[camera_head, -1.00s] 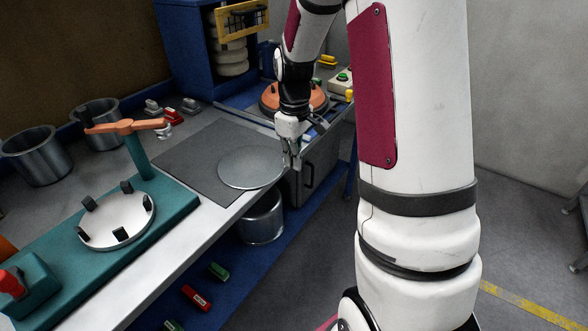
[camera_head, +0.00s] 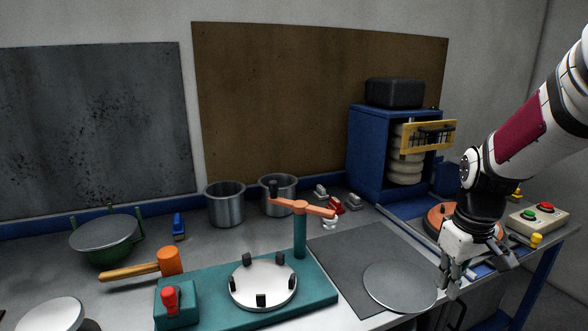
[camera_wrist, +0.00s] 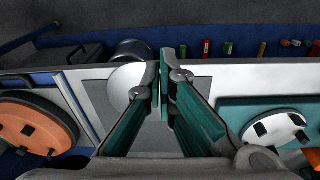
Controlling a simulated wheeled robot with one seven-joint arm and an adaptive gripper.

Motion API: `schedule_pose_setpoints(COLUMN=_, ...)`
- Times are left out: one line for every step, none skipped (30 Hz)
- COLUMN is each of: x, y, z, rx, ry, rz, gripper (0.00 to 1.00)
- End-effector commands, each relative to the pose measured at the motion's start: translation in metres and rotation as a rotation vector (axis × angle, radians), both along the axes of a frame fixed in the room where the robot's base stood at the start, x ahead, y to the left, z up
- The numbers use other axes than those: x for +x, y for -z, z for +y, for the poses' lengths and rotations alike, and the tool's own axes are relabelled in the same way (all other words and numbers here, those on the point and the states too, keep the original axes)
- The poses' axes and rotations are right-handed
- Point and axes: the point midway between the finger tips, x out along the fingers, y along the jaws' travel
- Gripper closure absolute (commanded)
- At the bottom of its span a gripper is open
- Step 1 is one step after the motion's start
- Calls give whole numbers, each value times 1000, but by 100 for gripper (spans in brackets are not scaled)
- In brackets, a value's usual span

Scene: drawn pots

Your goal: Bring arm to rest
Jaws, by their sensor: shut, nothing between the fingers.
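My gripper (camera_head: 452,288) hangs at the right in the head view, fingers pointing down near the table's front edge, beside the flat grey disc (camera_head: 400,286). In the wrist view my gripper (camera_wrist: 160,70) shows its two fingers together with nothing between them. The disc also shows in the wrist view (camera_wrist: 123,86), partly behind the left finger. My arm (camera_head: 520,130) reaches in from the upper right of the head view.
A teal fixture (camera_head: 320,282) with an orange handle stands left of the dark mat (camera_head: 345,255). An orange round device (camera_head: 436,218) and a button box (camera_head: 537,217) are at the right. Two metal pots, the nearer-left one (camera_head: 225,206), stand at the back.

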Motion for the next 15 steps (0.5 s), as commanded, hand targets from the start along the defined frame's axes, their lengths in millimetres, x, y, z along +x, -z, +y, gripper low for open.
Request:
schedule_pose_setpoints(x=-9, y=-18, z=12, rx=-5, ry=12, rz=-29, gripper=100)
schedule_pose_setpoints(x=-15, y=-26, z=18, rx=-6, ry=21, rz=-41, gripper=100)
schedule_pose_setpoints(x=-22, y=-36, z=25, rx=-6, ry=36, rz=-60, gripper=100)
schedule_pose_setpoints(x=-28, y=-43, z=32, rx=-6, ry=46, rz=-73, gripper=100)
schedule_pose_setpoints(x=-35, y=-50, z=37, rx=-6, ry=56, rz=-87, gripper=100)
schedule_pose_setpoints(x=-44, y=-59, z=44, rx=-5, ry=71, rz=-105, gripper=100)
schedule_pose_setpoints(x=-51, y=-65, z=50, rx=-3, ry=80, rz=-118, gripper=100)
schedule_pose_setpoints(x=-57, y=-70, z=55, rx=-2, ry=91, rz=-131, gripper=100)
schedule_pose_setpoints(x=-67, y=-77, z=62, rx=2, ry=104, rz=-150, gripper=100)
schedule_pose_setpoints(x=-74, y=-82, z=67, rx=5, ry=116, rz=-164, gripper=100)
schedule_pose_setpoints(x=-82, y=-86, z=71, rx=8, ry=126, rz=-177, gripper=100)
schedule_pose_setpoints(x=-92, y=-92, z=78, rx=13, ry=139, rz=-194, gripper=100)
schedule_pose_setpoints(x=-99, y=-95, z=82, rx=17, ry=148, rz=-208, gripper=100)
schedule_pose_setpoints(x=-107, y=-98, z=86, rx=22, ry=159, rz=-223, gripper=100)
schedule_pose_setpoints(x=-117, y=-102, z=91, rx=28, ry=173, rz=-241, gripper=100)
